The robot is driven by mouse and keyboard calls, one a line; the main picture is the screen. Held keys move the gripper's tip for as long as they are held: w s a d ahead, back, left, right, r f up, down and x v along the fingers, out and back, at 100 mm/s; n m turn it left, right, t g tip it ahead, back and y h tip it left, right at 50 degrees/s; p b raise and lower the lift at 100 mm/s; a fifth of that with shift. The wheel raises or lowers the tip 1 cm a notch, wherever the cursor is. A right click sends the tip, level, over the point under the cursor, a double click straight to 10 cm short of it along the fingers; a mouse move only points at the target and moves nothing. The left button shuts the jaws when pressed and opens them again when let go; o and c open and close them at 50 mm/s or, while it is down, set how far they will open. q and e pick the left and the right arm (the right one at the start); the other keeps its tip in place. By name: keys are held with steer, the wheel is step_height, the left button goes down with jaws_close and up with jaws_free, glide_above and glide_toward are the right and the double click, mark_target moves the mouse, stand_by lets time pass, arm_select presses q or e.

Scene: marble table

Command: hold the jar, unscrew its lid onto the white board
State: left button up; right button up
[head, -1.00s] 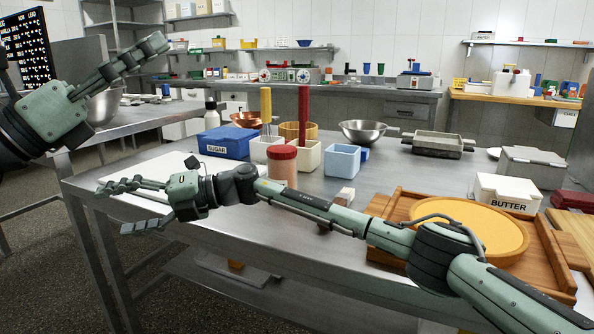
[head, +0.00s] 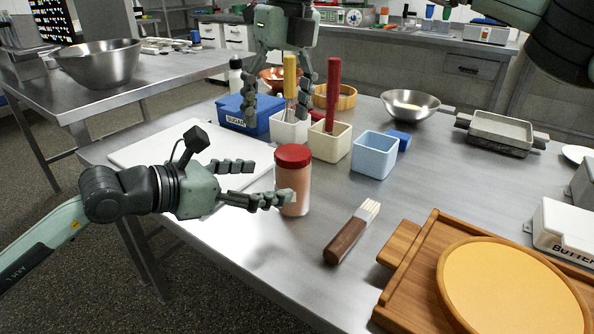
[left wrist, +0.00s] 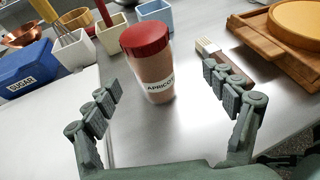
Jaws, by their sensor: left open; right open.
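The jar (head: 292,180) has a red lid (head: 293,156) and stands upright on the metal table, lid on. The left wrist view shows the jar (left wrist: 155,72) with a label reading "APRICO", its end hidden. My left gripper (head: 268,182) is open, level with the jar, its fingers pointing at it; the jar is ahead of the fingertips in the left wrist view. My right gripper (head: 277,118) is open and points down behind the jar, over the sugar box and whisk bin. The white board (head: 135,156) lies flat left of the jar, partly hidden by my left gripper.
A blue sugar box (head: 236,114), a whisk bin (head: 288,132), a cream bin (head: 330,146) and a light-blue bin (head: 373,157) stand behind the jar. A brush (head: 347,238) and a wooden tray (head: 408,285) lie to the right. The table's front edge is close.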

mark_target(290, 184)
arm_select(q)
steer(key=shift+w+a+f+y, duration=0.25)
steer(key=shift+w+f+y, duration=0.05)
steer(key=shift+f, duration=0.3)
arm_select(e)
steer(key=shift+w+d+r+h, duration=0.15)
steer(key=shift+d+r+h, duration=0.15)
steer(key=shift+d, duration=0.2)
steer(key=shift+w+d+r+h, duration=0.15)
steer(key=shift+d+h, duration=0.15)
steer(key=shift+d, duration=0.15)
arm_select(q)
steer(key=shift+w+f, duration=0.2)
steer(key=shift+f, duration=0.05)
arm_select(e)
steer(key=shift+d, duration=0.25)
arm_select(q)
steer(key=shift+x, duration=3.55)
steer(key=shift+c, duration=0.5)
